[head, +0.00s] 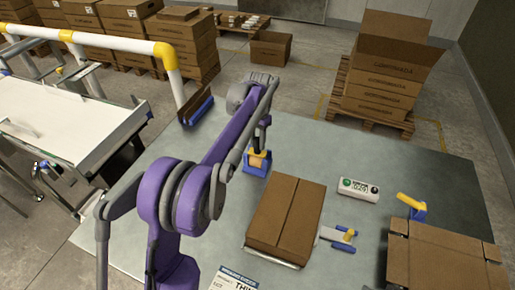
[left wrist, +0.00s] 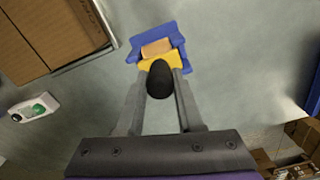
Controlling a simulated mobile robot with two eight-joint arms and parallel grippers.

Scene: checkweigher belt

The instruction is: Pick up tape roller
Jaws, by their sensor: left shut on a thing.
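The tape roller (head: 257,163) is a blue frame with a yellow part and a tan roll, left of the closed carton on the grey table. In the left wrist view the tape roller (left wrist: 157,47) is at the top middle, its black rounded handle end between my fingers. My left gripper (head: 261,143) reaches down to it from above, partly hidden by my purple arm in the head view. In the left wrist view my left gripper (left wrist: 161,83) is shut on the handle. Whether the roller touches the table is hard to tell. My right gripper is not in view.
A closed carton (head: 287,220) is beside the roller. The table's back (head: 350,140) is clear.

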